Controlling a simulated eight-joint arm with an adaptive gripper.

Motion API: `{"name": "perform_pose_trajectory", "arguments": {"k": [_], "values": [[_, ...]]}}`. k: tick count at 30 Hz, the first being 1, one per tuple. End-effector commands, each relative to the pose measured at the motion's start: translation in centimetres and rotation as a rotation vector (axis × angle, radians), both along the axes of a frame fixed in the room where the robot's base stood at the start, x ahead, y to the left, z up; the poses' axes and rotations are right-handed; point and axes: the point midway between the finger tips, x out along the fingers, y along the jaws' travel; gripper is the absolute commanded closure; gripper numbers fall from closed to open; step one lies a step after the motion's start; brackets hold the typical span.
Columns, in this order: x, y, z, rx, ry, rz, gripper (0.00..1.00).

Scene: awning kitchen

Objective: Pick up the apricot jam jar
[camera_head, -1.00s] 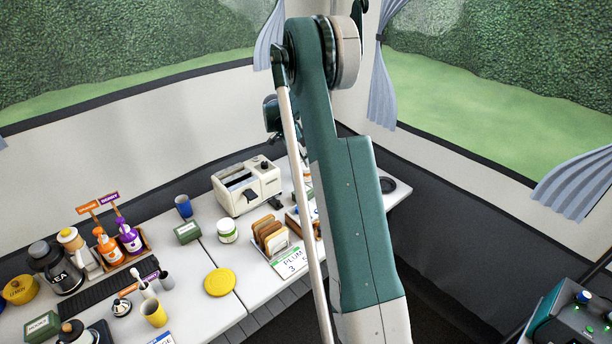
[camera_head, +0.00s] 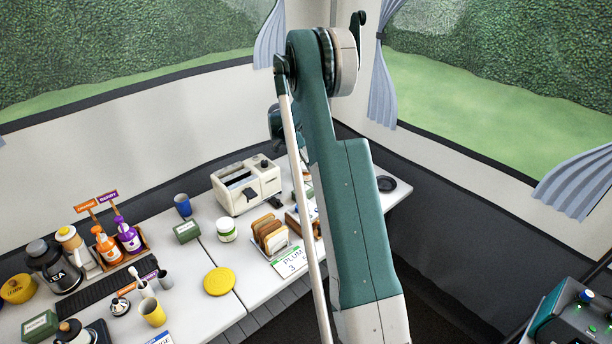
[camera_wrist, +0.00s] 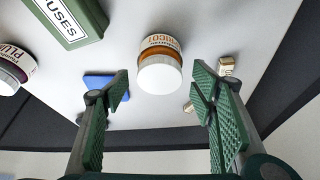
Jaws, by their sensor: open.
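The apricot jam jar (camera_wrist: 160,62) shows in the wrist view with a white lid, orange contents and a pale label ending in "RICOT". It stands on the light grey table (camera_wrist: 215,25). My gripper (camera_wrist: 162,88) is open, its green ribbed fingers apart and empty. The jar appears between and just beyond the fingertips, with no visible contact. In the head view my arm hides the gripper, and I cannot make out the apricot jar there.
In the wrist view, a green "FUSES" box (camera_wrist: 68,20), a plum jar (camera_wrist: 14,68), a blue object (camera_wrist: 98,82) and small beige blocks (camera_wrist: 226,66) surround the jar. The head view shows a cream toaster (camera_head: 247,187), a toast rack (camera_head: 270,236) and a green-labelled jar (camera_head: 227,230).

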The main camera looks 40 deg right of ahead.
Motion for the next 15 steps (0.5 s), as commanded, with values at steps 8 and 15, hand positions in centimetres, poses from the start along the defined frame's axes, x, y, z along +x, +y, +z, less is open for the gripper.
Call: {"name": "perform_pose_trajectory", "arguments": {"k": [8, 15], "values": [[-0.2, -0.7, -1.8, 0.000, 0.000, 0.000, 0.44], [-0.2, -0.7, -1.7, 0.000, 0.000, 0.000, 0.44]]}}
